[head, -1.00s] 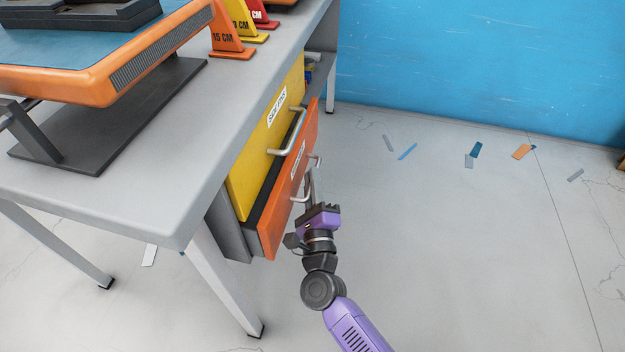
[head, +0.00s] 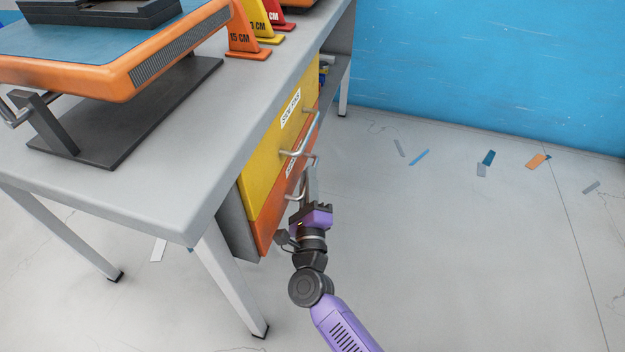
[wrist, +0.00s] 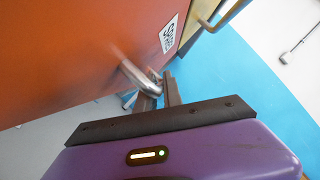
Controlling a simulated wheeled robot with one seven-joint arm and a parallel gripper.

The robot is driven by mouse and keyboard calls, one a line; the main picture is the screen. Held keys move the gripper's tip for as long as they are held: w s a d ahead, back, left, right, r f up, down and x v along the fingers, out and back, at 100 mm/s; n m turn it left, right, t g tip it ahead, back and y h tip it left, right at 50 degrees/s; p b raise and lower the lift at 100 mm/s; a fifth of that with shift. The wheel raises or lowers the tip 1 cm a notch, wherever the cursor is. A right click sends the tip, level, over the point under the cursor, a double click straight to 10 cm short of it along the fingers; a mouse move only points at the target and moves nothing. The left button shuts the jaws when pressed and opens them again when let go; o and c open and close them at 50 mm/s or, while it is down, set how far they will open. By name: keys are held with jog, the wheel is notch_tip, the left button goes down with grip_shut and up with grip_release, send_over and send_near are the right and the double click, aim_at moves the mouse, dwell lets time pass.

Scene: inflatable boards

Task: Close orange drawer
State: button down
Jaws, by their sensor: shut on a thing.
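The orange drawer (head: 266,224) sits below the yellow drawer (head: 262,165) under the workbench. Its front now looks about level with the yellow one; I cannot tell whether a small gap is left. My gripper (head: 309,185) is at the orange drawer's metal handle (head: 293,197). In the wrist view, the fingers (wrist: 160,92) are shut on the handle (wrist: 133,74), close to the orange front (wrist: 75,50). A white label (wrist: 169,34) shows on that front. The fingers hide part of the handle.
The grey workbench (head: 130,200) stands at the left, with an orange-edged device (head: 120,85) and orange, yellow and red markers on it. A bench leg (head: 232,285) stands near my arm. The floor at the right is open, with scattered strips, up to the blue wall (head: 480,70).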

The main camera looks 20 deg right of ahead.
jog(key=c, duration=1.8)
grip_release()
jog(key=shift+w+a, duration=0.15)
jog(key=shift+a, duration=0.2)
jog(key=shift+o, duration=0.2)
jog(key=p+v, duration=0.1)
jog(key=v, duration=0.7)
jog(key=shift+p, duration=0.3)
jog(key=shift+d, duration=0.2)
